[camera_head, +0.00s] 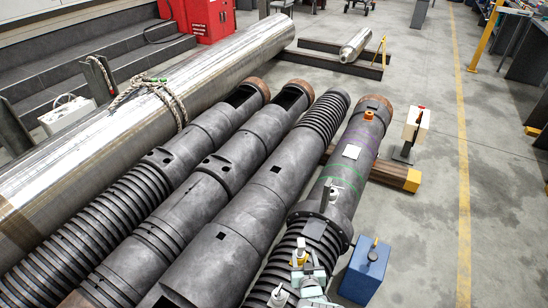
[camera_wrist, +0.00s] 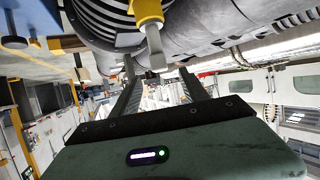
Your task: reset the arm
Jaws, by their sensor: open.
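In the head view, pale grey-green parts that look like my gripper (camera_head: 308,282) show at the bottom edge, over the rightmost dark barrel (camera_head: 345,165). The fingers are not clear there.
Several dark ribbed barrels (camera_head: 235,210) lie side by side, with a large steel cylinder (camera_head: 215,75) to their left. A blue box (camera_head: 364,270) stands right of the flange. A white device on a stand (camera_head: 412,128) is farther back. Floor (camera_head: 430,230) is clear on the right.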

